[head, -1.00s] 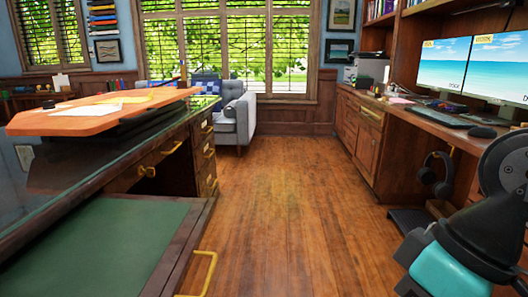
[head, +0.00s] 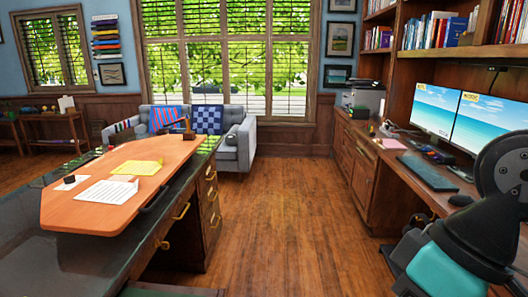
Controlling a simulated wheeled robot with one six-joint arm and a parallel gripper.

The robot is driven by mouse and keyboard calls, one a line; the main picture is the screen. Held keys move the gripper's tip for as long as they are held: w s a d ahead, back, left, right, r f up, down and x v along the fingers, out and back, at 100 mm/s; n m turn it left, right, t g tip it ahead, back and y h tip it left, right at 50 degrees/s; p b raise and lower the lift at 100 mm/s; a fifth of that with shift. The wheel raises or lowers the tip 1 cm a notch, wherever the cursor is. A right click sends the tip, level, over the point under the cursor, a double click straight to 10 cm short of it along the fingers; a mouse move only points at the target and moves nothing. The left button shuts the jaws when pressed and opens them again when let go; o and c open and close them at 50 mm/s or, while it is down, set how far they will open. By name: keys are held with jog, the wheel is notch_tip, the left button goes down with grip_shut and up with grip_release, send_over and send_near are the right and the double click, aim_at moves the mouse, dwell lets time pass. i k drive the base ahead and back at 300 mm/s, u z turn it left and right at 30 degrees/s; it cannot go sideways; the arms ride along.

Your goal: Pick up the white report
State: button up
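A white sheet of paper with printed lines (head: 107,192), which looks like the white report, lies flat on an orange-brown wooden board (head: 75,215) on the left desk. A yellow sheet (head: 138,168) lies just behind it, and a small dark object (head: 70,180) sits to its left. Part of my arm shows at the lower right, well apart from the papers. My gripper's fingers are not in view.
The left desk has drawers with brass handles (head: 181,211). A wood floor aisle (head: 275,205) runs clear to a grey sofa (head: 231,152). On the right, a long desk (head: 400,180) carries monitors (head: 435,108) and a keyboard (head: 427,172).

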aim_at(118, 193)
jog(key=z, duration=0.2)
jog(key=i, duration=2.4)
jog(key=u, duration=2.1)
